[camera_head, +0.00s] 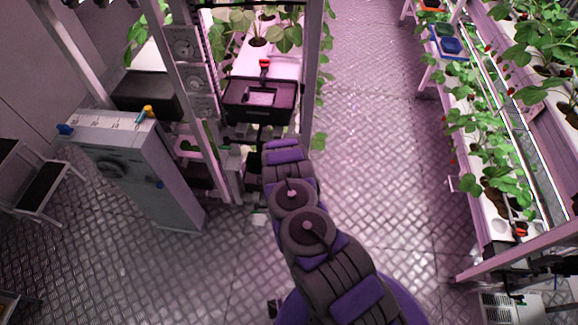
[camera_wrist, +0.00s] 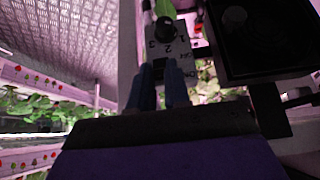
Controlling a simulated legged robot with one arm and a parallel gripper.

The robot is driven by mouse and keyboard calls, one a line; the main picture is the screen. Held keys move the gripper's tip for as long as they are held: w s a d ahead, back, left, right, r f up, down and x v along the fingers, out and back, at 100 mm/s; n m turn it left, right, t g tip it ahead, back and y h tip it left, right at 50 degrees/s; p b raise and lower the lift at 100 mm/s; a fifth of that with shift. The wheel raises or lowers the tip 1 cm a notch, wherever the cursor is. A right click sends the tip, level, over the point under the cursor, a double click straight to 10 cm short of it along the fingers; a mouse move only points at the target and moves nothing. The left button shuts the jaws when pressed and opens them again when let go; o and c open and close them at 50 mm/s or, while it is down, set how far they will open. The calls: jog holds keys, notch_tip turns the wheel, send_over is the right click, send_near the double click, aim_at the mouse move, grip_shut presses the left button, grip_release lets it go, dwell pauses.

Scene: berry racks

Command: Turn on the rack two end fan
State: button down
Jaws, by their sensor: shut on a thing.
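A light control panel (camera_wrist: 166,50) with the numbers 1, 2 and 3 and small printed labels is close in front of me in the wrist view. A dark knob (camera_wrist: 165,28) stands out from it near the top. In the head view my arm reaches the rack's near end, and the gripper is hidden there. I cannot read a rack number or see a fan turning.
A black box (camera_wrist: 265,35) is right of the gripper. In the head view, a post with round dials (camera_head: 183,48) and a grey cabinet (camera_head: 160,175) with blue and yellow handles stand left. A planted rack (camera_head: 525,190) is right. The patterned floor aisle (camera_head: 385,130) is clear.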

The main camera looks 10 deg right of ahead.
jog(key=shift+w+a+r, duration=0.1)
jog(key=shift+w+r, duration=0.1)
jog(key=shift+w, duration=0.05)
jog(key=c, duration=1.5)
grip_release()
jog(key=shift+c, duration=0.2)
jog(key=o, duration=0.5)
jog(key=shift+s+f, duration=0.1)
jog(key=shift+c, duration=0.2)
jog(key=p+v, duration=0.1)
jog(key=v, duration=1.6)
jog(key=shift+s+a, duration=0.15)
